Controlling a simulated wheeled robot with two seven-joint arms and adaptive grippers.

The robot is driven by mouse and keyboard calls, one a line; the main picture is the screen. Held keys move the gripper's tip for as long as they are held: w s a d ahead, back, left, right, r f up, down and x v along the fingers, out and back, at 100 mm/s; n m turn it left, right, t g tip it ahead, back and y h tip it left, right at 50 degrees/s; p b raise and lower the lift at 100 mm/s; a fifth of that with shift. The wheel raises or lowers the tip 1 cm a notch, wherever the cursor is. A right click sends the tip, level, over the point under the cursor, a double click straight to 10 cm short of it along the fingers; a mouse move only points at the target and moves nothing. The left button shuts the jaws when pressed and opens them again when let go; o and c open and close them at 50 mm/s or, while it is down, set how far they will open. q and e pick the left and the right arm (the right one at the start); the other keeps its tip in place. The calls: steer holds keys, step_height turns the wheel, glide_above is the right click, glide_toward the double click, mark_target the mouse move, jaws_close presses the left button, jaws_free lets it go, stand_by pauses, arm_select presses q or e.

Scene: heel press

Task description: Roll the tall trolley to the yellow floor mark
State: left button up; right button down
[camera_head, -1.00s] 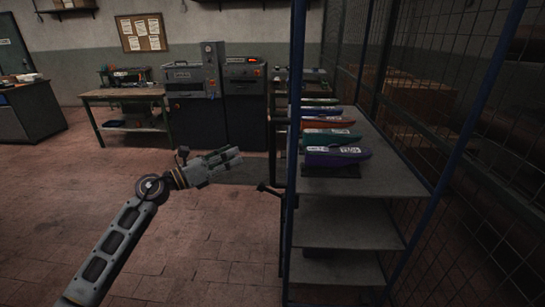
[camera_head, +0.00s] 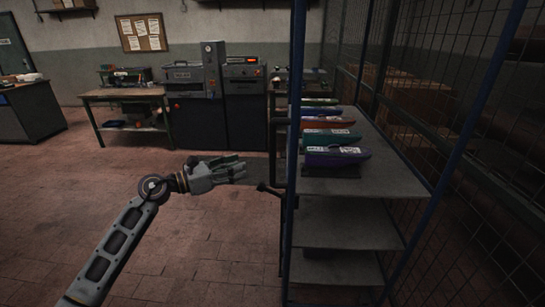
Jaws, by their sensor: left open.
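The tall trolley (camera_head: 345,234) stands right of centre, with blue upright posts and grey shelves. Several coloured shoe-shaped items lie in a row on its upper shelf, the nearest one purple (camera_head: 336,157). A dark handle bar (camera_head: 276,140) runs up its left side. My left gripper (camera_head: 238,172) is open and empty, pointing right, a little left of the handle bar, with a visible gap. My right gripper is not in view. No yellow floor mark shows in this view.
A wooden workbench (camera_head: 122,95) and grey machines (camera_head: 195,85) stand along the back wall. A dark desk (camera_head: 32,112) is at the far left. Wire mesh with boxes behind it (camera_head: 415,100) closes off the right. The tiled floor (camera_head: 70,200) at left is clear.

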mark_target(272, 156)
arm_select(q)
steer(key=shift+p+x, duration=1.05)
steer(key=shift+x, duration=5.7)
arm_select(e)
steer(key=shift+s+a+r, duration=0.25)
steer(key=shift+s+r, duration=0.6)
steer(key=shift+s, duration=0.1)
arm_select(q)
steer(key=shift+c, duration=0.3)
jaws_close()
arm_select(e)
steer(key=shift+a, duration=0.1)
